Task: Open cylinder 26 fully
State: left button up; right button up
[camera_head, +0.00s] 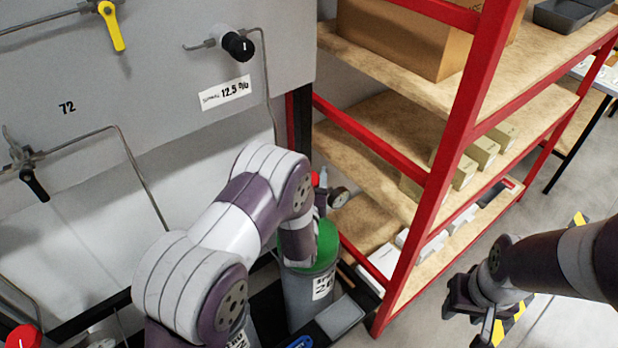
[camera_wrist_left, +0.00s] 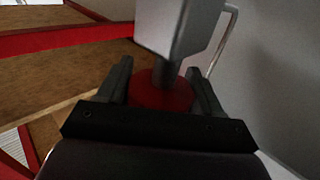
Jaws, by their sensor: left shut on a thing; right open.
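Cylinder 26 (camera_head: 311,292) is a grey gas bottle with a green shoulder and a white label. It stands upright below the grey panel, partly hidden by my left arm. A red valve knob (camera_wrist_left: 163,93) shows in the left wrist view between the two dark fingers of my left gripper (camera_wrist_left: 160,75), which is shut on it. In the head view a bit of red (camera_head: 315,179) and a gauge (camera_head: 339,197) show above the green shoulder. My left fingers are hidden there by my wrist. My right gripper (camera_head: 476,318) is open and empty over the floor at lower right.
A red-framed shelf (camera_head: 461,130) with boxes stands close to the right of the cylinder. The grey panel (camera_head: 150,85) with valves and thin pipes is behind and left. Another red knob (camera_head: 24,337) is at lower left. Open floor lies at right.

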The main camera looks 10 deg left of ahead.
pick_arm(q)
jog(key=n+g+y+b, duration=0.1)
jog(key=y, duration=0.1)
jog(key=n+g+y+b, duration=0.1)
jog(key=n+y, duration=0.1)
jog(key=y, duration=0.1)
jog(key=n+g+y, duration=0.1)
jog(key=n+y, duration=0.1)
jog(key=shift+s+a+f+y+b, duration=0.15)
jog(key=shift+a+y+b, duration=0.1)
jog(key=shift+y+b, duration=0.15)
jog(key=shift+s+a+n+g+y+b, duration=0.15)
jog(key=shift+n+g+y+b, duration=0.25)
jog(key=shift+n+g+y, duration=0.7)
jog(key=shift+a+n+g+y+b, duration=0.1)
jog(key=shift+n+g+y+b, duration=0.3)
jog(key=shift+n+g+y, duration=0.65)
jog(key=shift+g, duration=0.25)
jog(key=shift+r, duration=0.2)
jog(key=o, duration=1)
jog(key=shift+c, duration=0.2)
jog(key=b+v, duration=0.1)
jog(key=v, duration=1.1)
jog(key=shift+s+d, duration=0.25)
jog(key=shift+d, duration=0.05)
